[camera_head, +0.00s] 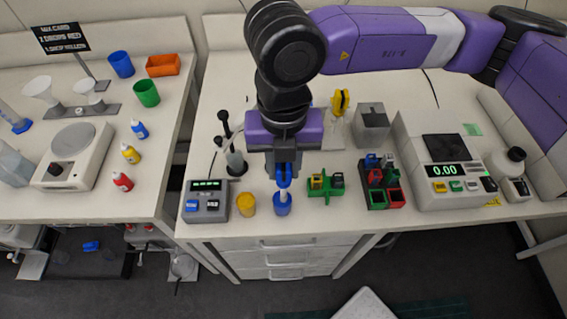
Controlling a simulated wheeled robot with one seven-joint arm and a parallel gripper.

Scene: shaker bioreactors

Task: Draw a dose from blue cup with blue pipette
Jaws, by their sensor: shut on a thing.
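A small blue cup (282,208) stands near the front edge of the middle bench. My gripper (284,170) points down right above it and is shut on the blue pipette (284,182). The pipette is upright, and its lower end meets the mouth of the blue cup. The tip is hidden, so I cannot tell how deep it reaches or whether it holds liquid.
A yellow cup (246,205) and a grey device with a green display (206,201) stand close on the left. A green rack (321,190), colored bins (381,184) and a scale reading 0.00 (441,158) stand on the right. The left bench holds another blue cup (121,65).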

